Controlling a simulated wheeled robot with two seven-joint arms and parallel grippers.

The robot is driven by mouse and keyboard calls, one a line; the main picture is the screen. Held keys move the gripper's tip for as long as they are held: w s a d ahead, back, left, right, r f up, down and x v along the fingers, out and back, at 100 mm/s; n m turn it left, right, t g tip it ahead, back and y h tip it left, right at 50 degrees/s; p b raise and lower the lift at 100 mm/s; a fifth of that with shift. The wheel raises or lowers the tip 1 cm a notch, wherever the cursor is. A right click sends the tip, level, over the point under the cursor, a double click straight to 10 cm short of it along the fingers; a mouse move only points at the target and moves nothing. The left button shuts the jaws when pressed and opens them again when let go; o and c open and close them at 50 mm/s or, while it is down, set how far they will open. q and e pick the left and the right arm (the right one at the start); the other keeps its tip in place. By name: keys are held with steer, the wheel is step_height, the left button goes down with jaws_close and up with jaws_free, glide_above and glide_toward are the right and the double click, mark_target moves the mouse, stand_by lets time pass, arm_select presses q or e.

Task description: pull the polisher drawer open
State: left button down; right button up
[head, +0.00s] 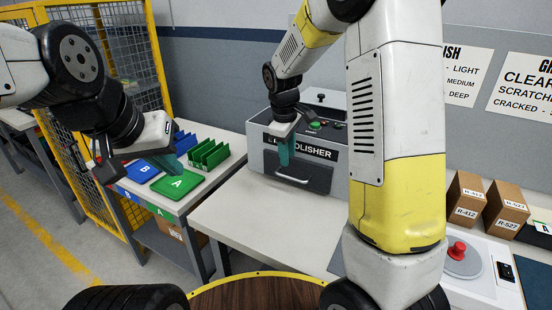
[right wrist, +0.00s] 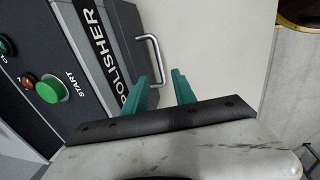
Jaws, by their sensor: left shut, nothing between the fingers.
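The polisher (head: 335,155) is a grey box with a dark front on the bench; its label also shows in the right wrist view (right wrist: 100,45). The drawer (head: 318,174) is the dark lower front panel and looks flush. Its bar handle (head: 292,179) shows in the right wrist view (right wrist: 153,55) just past the fingertips. My right gripper (head: 286,160) is open in front of the drawer, pointing down above the handle; its teal fingers (right wrist: 160,76) are apart. Whether they touch the handle I cannot tell. My left gripper (head: 178,166) is shut and empty above the trays at left.
Green tray A (head: 177,184), blue tray B (head: 143,173) and a green rack (head: 209,155) stand on the left bench. The bench before the polisher (head: 255,215) is clear. A green START button (right wrist: 50,90) is near my right gripper.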

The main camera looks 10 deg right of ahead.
mark_target(289, 178)
steer(key=f, duration=0.2)
steer(key=w+f, duration=0.1)
steer(key=f, duration=0.4)
steer(key=shift+w+d+f, duration=0.15)
steer(key=shift+d+f, duration=0.2)
steer(key=shift+f, duration=0.05)
steer(key=shift+c, duration=0.2)
jaws_close()
stand_by(0.9)
